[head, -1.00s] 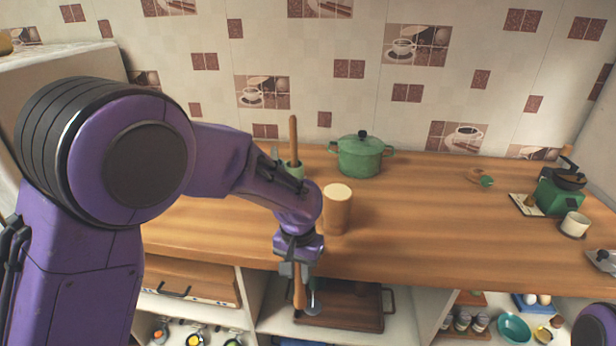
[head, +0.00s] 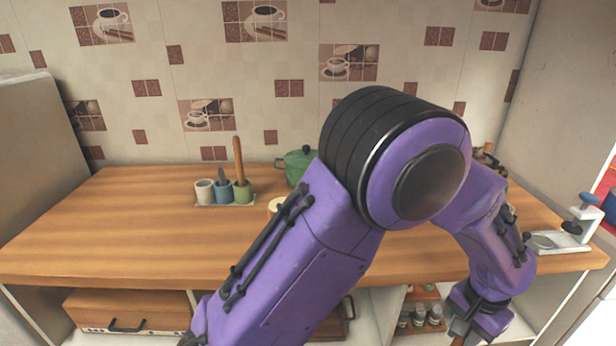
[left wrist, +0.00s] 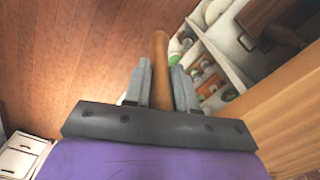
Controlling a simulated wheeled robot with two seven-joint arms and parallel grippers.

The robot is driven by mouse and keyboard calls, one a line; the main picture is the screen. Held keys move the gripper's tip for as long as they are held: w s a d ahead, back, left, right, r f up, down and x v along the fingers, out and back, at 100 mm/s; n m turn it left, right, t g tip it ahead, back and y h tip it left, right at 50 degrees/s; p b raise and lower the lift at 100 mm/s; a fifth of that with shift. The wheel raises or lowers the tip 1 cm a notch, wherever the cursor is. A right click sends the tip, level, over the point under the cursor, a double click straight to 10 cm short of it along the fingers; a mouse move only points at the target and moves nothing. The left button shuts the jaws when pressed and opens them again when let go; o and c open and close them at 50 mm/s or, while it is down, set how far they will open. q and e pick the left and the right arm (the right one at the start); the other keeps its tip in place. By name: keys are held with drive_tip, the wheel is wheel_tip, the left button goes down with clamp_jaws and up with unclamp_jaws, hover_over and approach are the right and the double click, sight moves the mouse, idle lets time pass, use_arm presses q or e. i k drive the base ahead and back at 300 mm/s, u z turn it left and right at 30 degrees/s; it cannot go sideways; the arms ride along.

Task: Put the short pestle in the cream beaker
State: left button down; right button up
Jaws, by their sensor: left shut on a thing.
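The cream beaker (head: 204,193) stands upright at the left end of a small tray (head: 212,205) on the counter, with no contents showing above its rim. Beside it stand a blue beaker (head: 223,195) with a short blue-grey piece in it and a green beaker (head: 243,192) with a tall wooden stick. My left gripper (head: 463,334) is low at the right, in front of the counter and far from the beakers. It is shut on the wooden short pestle, which shows between the fingers in the left wrist view (left wrist: 160,70). My right gripper is out of view.
A green pot (head: 296,165) stands behind my left arm. A wooden cylinder (head: 275,205) is mostly hidden by that arm. The counter (head: 110,225) left of the beakers is clear. Shelves with jars (head: 420,318) lie below the counter; a white-based device (head: 570,235) is at right.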

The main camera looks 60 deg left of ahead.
sight(209, 199)
drive_tip(key=k, duration=1)
drive_tip(key=u, duration=1.6)
